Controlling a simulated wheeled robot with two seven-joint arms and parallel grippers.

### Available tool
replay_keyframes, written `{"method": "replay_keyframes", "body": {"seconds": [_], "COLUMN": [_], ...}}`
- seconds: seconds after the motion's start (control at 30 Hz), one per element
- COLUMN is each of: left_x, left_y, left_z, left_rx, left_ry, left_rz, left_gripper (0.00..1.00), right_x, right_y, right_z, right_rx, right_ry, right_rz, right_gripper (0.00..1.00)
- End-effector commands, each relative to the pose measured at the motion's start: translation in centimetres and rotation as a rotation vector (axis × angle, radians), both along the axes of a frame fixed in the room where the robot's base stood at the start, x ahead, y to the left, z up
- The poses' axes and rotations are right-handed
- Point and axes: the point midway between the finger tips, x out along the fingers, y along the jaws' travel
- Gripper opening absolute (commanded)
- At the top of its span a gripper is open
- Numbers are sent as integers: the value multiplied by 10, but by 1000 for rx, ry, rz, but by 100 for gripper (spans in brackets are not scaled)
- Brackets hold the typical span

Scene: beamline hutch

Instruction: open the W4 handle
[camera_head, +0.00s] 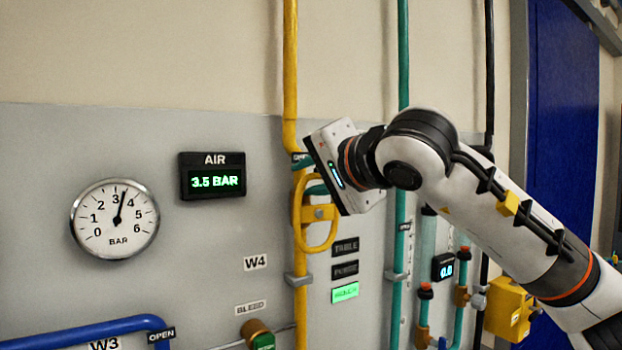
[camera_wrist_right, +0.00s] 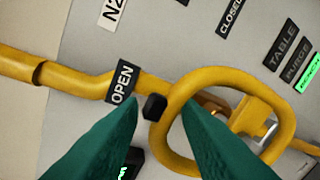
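The W4 handle is a yellow loop (camera_head: 318,249) on the yellow vertical pipe, above and right of the W4 label (camera_head: 255,262). My right gripper (camera_head: 308,176) comes in from the right at the loop's upper part. In the right wrist view the two green fingers (camera_wrist_right: 162,108) are apart. One side of the loop (camera_wrist_right: 228,72) lies between their tips, and one finger overlaps the loop's opening. I cannot tell whether either finger touches it. An OPEN tag (camera_wrist_right: 122,85) sits on the pipe beside the loop. My left gripper is not in view.
A green pipe (camera_head: 403,60) runs vertically just right of the handle, behind my arm. A gauge (camera_head: 115,220) and an AIR display (camera_head: 212,177) are on the panel at left. A blue pipe (camera_head: 90,331) is low at left, and a yellow box (camera_head: 508,308) is low at right.

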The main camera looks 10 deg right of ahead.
Motion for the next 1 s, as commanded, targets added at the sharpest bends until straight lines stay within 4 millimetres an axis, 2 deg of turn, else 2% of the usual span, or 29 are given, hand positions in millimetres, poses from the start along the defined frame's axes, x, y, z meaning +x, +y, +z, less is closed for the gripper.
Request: {"method": "replay_keyframes", "body": {"seconds": [0.2,0.33,0.7,0.83,1.0], "left_x": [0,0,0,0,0], "left_y": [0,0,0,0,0], "left_z": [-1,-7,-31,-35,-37], "left_rx": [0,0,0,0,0], "left_ry": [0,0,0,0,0], "left_rz": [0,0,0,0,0], "left_gripper": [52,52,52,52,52], "right_x": [-1,-10,-80,-98,-109], "right_y": [0,-3,-29,-35,-39], "right_z": [-2,-1,15,20,23], "right_rx": [-1,-1,0,1,0], "right_ry": [5,3,-1,1,2], "right_rz": [1,1,0,1,0], "right_gripper": [30,30,30,30,30]}}
